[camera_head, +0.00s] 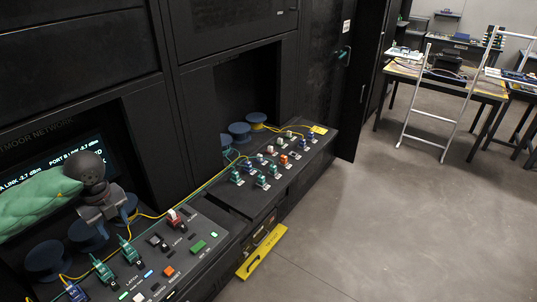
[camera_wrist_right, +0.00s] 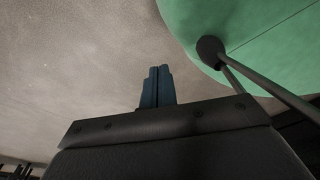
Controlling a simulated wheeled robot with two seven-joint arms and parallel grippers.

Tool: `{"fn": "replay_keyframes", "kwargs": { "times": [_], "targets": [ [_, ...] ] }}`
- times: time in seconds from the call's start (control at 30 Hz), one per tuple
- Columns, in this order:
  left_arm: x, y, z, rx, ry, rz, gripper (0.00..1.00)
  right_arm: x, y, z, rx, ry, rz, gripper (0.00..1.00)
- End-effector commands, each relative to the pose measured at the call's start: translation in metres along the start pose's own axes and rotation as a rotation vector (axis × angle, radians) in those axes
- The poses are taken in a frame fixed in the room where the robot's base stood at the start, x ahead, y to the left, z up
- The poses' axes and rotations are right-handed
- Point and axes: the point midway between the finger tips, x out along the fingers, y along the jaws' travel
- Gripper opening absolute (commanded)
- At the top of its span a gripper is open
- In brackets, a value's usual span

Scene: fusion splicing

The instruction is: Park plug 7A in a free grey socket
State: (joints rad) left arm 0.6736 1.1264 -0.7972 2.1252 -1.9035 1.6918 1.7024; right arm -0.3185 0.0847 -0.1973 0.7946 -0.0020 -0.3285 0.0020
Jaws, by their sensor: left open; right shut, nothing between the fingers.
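Teal plugs (camera_head: 129,251) and a blue plug (camera_head: 75,292) stand on the near dark panel (camera_head: 205,231), some with yellow cables. More teal plugs (camera_head: 261,181) and small white, orange and blue parts stand in rows on the far panel (camera_head: 240,205). The labels are too small to read, so I cannot tell which plug is 7A or which sockets are grey and free.
Blue spools (camera_head: 46,259) stand behind the near panel, and others (camera_head: 240,130) in the far bay. Yellow cable runs along the panels' back. A lit screen (camera_head: 50,165) is behind my left arm. A yellow bracket (camera_head: 262,252) sticks out in front.

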Motion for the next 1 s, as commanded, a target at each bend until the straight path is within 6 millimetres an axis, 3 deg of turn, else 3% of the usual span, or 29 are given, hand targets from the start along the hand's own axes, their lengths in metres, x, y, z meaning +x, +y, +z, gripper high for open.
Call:
{"fn": "replay_keyframes", "kwargs": {
  "times": [0.33,0.77,0.87,1.0],
  "targets": [
    [0.007,0.000,-0.001,0.002,0.002,-0.001,0.47,0.001,0.000,-0.004,0.000,0.003,0.000,0.00],
    [0.055,-0.001,-0.001,0.003,0.003,-0.002,0.47,0.005,0.000,-0.024,0.002,0.015,0.001,0.00],
    [0.060,-0.001,-0.001,0.003,0.003,-0.003,0.47,0.002,0.001,-0.047,0.000,0.034,0.002,0.00],
    [0.067,-0.001,-0.001,0.003,0.003,-0.003,0.47,0.002,0.002,-0.063,0.000,0.044,0.002,0.00]
  ]
}}
